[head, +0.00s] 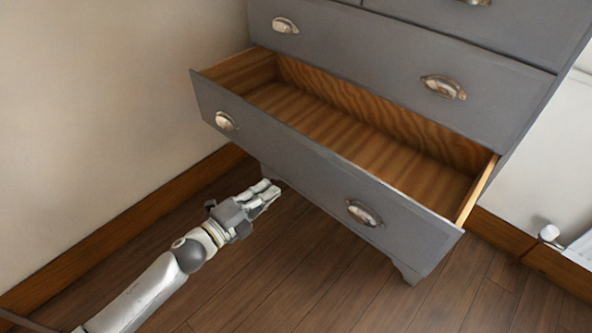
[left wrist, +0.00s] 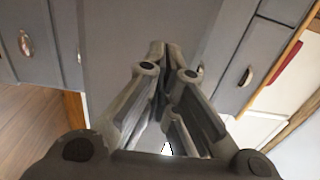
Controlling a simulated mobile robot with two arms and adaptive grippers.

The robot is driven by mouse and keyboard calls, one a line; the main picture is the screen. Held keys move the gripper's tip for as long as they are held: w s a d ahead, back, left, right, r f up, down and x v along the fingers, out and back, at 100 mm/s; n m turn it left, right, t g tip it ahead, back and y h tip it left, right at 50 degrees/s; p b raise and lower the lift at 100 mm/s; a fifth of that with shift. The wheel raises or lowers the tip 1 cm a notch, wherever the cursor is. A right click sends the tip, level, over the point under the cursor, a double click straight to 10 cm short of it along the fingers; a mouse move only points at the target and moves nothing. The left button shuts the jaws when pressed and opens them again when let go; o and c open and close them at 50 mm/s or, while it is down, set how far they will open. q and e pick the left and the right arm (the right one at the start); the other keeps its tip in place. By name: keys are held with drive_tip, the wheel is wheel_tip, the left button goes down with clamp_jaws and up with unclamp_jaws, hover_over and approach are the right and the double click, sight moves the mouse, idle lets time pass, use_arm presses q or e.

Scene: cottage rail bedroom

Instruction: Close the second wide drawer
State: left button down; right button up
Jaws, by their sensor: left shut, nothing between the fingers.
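The second wide drawer (head: 290,148) of the grey dresser is pulled far out, and its wooden inside looks empty. Its grey front carries two metal cup handles, one at the left (head: 226,121) and one at the right (head: 363,213). My left gripper (head: 270,191) is shut and empty, low in front of the drawer front, between the two handles in the picture. I cannot tell whether it touches the front. In the left wrist view the closed fingers (left wrist: 163,52) lie before a plain grey surface. My right gripper is not in view.
The closed wide drawer (head: 360,55) is above the open one, with smaller drawers at the top. A beige wall (head: 110,80) with brown skirting is at the left. Wooden floor (head: 320,285) is clear in front. A white object (head: 549,232) is at the right edge.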

sight(302, 162)
use_arm(q)
drive_tip(key=x, duration=0.9)
drive_tip(key=shift+w+d, duration=0.2)
drive_tip(key=shift+w, duration=0.05)
drive_tip(key=shift+w+d, duration=0.25)
drive_tip(key=shift+w, duration=0.05)
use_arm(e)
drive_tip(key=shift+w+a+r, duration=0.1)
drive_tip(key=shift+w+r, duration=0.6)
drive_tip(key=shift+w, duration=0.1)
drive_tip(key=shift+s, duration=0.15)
use_arm(q)
drive_tip(key=shift+b, duration=0.3)
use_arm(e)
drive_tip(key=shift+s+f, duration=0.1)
